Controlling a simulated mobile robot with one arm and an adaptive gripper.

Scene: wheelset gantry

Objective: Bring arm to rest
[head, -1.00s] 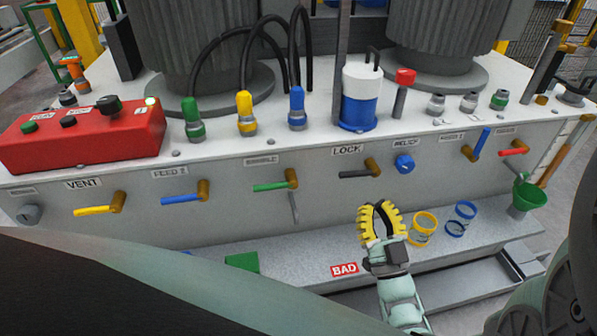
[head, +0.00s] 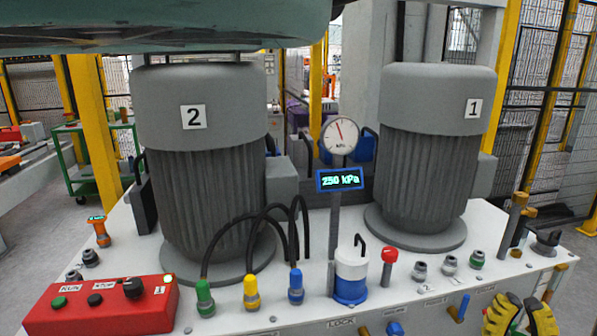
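My gripper (head: 519,308) is at the bottom right corner, in front of the front edge of the white machine top. Its two yellow ribbed fingers point up, with a gap between their tips. A bit of green shows low between the fingers; I cannot tell whether it is behind them or touching them. The gripper's base and wrist are cut off by the frame's lower edge.
The white machine top (head: 330,282) carries motor 2 (head: 205,130), motor 1 (head: 432,150), a gauge (head: 340,135) with a 250 kPa display (head: 340,180), a red control box (head: 105,305) and looping black hoses. Valve handles line its front. A green cart (head: 95,170) stands behind left.

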